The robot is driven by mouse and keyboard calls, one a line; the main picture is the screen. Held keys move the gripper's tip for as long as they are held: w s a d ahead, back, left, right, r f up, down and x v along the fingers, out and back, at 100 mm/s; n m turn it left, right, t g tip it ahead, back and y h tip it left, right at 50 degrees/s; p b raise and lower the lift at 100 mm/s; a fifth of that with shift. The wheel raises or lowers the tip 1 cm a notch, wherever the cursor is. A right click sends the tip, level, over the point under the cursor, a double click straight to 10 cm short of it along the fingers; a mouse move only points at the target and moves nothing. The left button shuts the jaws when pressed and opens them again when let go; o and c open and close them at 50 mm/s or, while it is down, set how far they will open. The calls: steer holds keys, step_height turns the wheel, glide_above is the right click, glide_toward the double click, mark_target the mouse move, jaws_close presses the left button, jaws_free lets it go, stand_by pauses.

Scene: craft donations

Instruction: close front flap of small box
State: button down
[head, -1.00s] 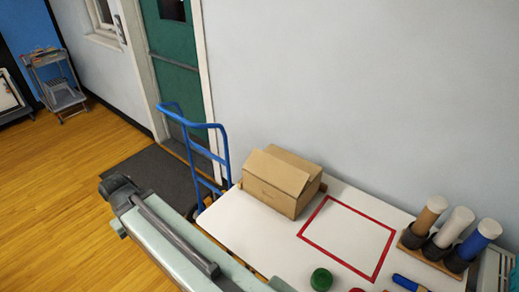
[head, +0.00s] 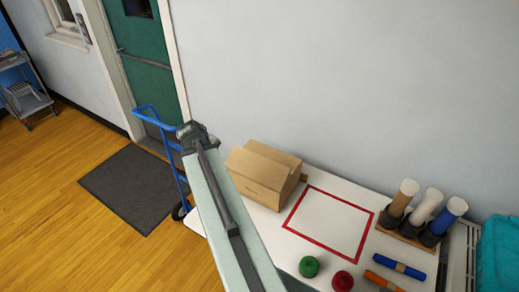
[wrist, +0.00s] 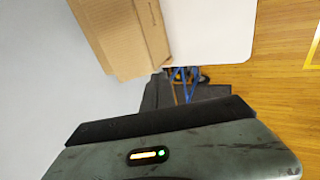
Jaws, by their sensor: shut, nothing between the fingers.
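The small cardboard box (head: 258,193) stands at the far left of the white table, against the wall. Its near flap (head: 254,167) looks tilted, and another flap (head: 275,152) lies behind it; their exact angles are hard to tell. In the wrist view the box (wrist: 118,35) fills the top, left of the middle. My gripper (head: 194,136) is at the dark end of my arm, left of the box and apart from it. It is shut and empty; its fingertips are not clear. Its grey-green housing crosses the bottom of the wrist view.
A red square outline (head: 331,223) marks clear tabletop right of the box. Green (head: 309,266) and red (head: 342,281) yarn balls and blue (head: 400,269) and orange markers lie nearer. Rolls in a holder (head: 424,212) stand right. A blue hand truck (head: 150,115) stands left of the table.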

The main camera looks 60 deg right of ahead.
steer(key=s+d+r+g+h, duration=0.15)
steer(key=s+d+r, duration=0.25)
steer(key=s+d, duration=0.6)
steer(key=b, duration=1.1)
glide_toward(261, 157)
steer(key=shift+t, duration=0.25)
steer(key=x, duration=0.7)
steer(key=shift+s+d, duration=0.1)
steer(key=shift+s, duration=0.15)
steer(key=shift+r, duration=0.1)
